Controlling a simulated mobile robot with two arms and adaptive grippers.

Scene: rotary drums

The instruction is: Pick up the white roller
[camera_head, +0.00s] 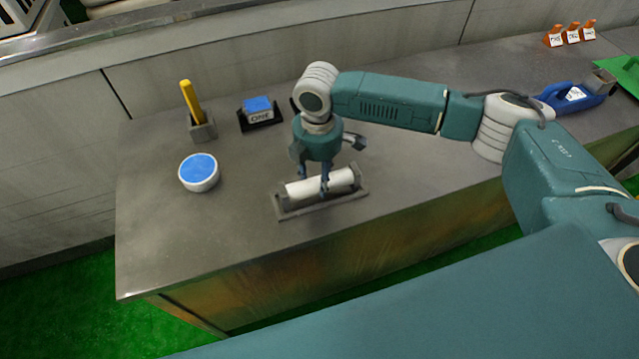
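The white roller (342,180) lies in a grey holder (290,211) near the front edge of the grey counter. My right gripper (318,181) points down over the middle of the roller. One finger shows in front of the roller and another shows at its far side. The fingers hide part of the roller, and I cannot tell whether they press on it. The roller appears to rest in the holder. My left gripper is not in view.
A round blue-topped white piece (198,172), a yellow-handled tool in a grey block (202,131) and a blue block in a black holder (260,113) stand left. A blue tool (572,97) and orange markers (572,35) stand right. The counter (165,240) is clear at front left.

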